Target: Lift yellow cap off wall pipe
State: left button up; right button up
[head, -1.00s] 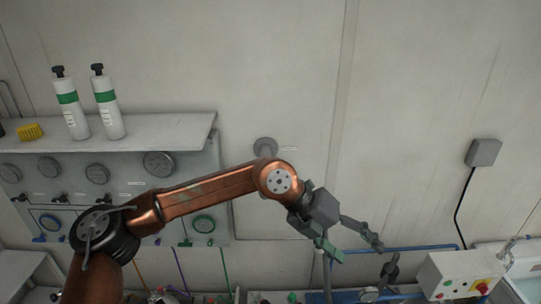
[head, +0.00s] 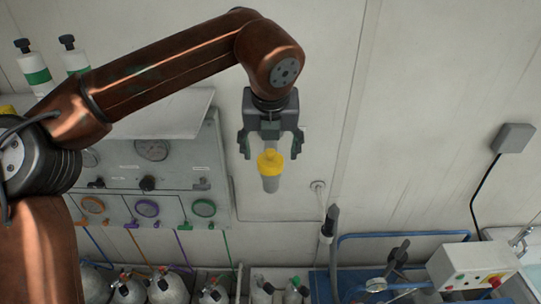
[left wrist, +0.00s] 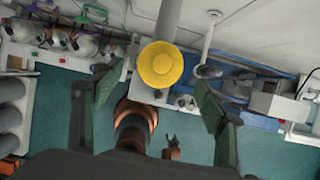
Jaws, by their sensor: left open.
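The yellow cap (head: 270,162) sits on top of a short grey wall pipe (head: 271,184). In the left wrist view the cap (left wrist: 161,65) is a round yellow disc on the pipe (left wrist: 170,18). My left gripper (head: 270,148) points down from above, open and empty, with its fingertips just above and to either side of the cap. In the left wrist view the cap lies between the spread fingers, slightly beyond them. My right gripper (left wrist: 172,145) appears small and low in the left wrist view; its jaw state is unclear.
A gauge panel (head: 120,170) stands left of the pipe under a shelf. Gas cylinders (head: 168,288) stand along the bottom. A dark-handled upright pipe (head: 328,232), blue rail (head: 400,236) and control box (head: 468,262) are to the right. The wall around the cap is clear.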

aim_at(271, 157)
pick_arm(q)
jog(key=p+x, duration=0.1)
jog(key=x, duration=0.2)
jog(key=shift+w, duration=0.2)
jog(key=shift+w+f, duration=0.15)
jog(key=shift+f, duration=0.2)
jog(key=shift+c, duration=0.4)
jog(key=c, duration=0.9)
pick_arm(e)
jog(key=shift+w+d+r, duration=0.1)
jog(key=shift+w+r, duration=0.25)
jog(key=shift+r, duration=0.25)
jog(key=shift+w+d+r, duration=0.1)
jog(key=shift+w+r, duration=0.2)
jog(key=shift+r, duration=0.25)
pick_arm(q)
jog(key=shift+r, duration=0.1)
